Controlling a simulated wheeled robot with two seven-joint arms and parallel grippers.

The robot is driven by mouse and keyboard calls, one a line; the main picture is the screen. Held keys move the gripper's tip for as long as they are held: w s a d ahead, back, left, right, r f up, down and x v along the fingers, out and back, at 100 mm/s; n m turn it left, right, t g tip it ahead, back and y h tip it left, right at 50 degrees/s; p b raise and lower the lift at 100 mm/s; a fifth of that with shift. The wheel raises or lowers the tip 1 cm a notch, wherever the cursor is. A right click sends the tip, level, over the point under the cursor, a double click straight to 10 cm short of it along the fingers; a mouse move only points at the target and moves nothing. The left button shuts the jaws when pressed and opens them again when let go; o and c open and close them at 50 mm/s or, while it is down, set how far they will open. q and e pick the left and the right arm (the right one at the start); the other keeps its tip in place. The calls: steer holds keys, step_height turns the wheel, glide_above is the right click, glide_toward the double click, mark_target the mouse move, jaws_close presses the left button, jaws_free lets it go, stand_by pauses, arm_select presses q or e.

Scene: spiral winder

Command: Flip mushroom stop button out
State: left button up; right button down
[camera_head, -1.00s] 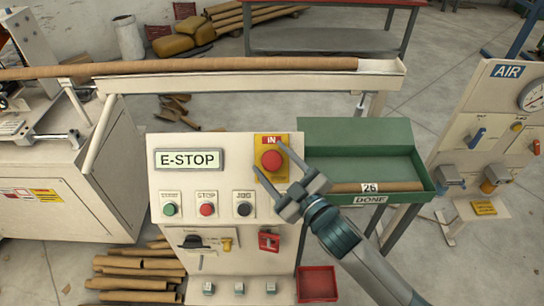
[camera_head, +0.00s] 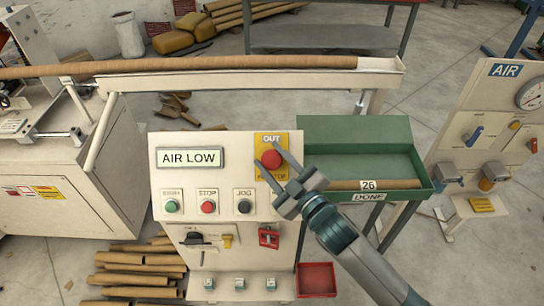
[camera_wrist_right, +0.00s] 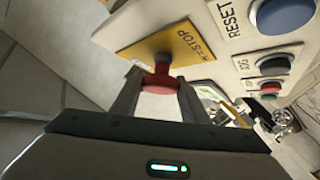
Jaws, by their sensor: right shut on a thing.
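The red mushroom stop button (camera_head: 271,159) sits on a yellow plate (camera_head: 265,177) at the upper right of the control panel; the label above it reads OUT. The panel's display (camera_head: 190,157) reads AIR LOW. My right gripper (camera_head: 274,166) reaches in from the lower right, its fingers on either side of the button. In the right wrist view the red button head (camera_wrist_right: 160,84) is between the two fingers, with its stem running to the yellow plate. My right gripper is shut on it. My left gripper is not in view.
Below are a green button (camera_head: 171,206), a red one (camera_head: 208,207) and a dark one (camera_head: 244,207). A green tray (camera_head: 365,135) stands to the right, and an AIR panel (camera_head: 486,125) beyond it. A long brown tube lies on the rail behind.

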steer(key=shift+s+r, duration=0.1)
steer(key=c, duration=1)
jaws_free()
steer(key=shift+s+r, duration=0.1)
steer(key=shift+s, duration=0.05)
steer(key=shift+s+d+f+b, duration=0.2)
steer(key=shift+s+d+b, duration=0.05)
steer(key=shift+s+b, duration=0.05)
steer(key=shift+b+v, duration=2.1)
steer(key=shift+v, duration=6.25)
steer(key=shift+a+r, duration=0.1)
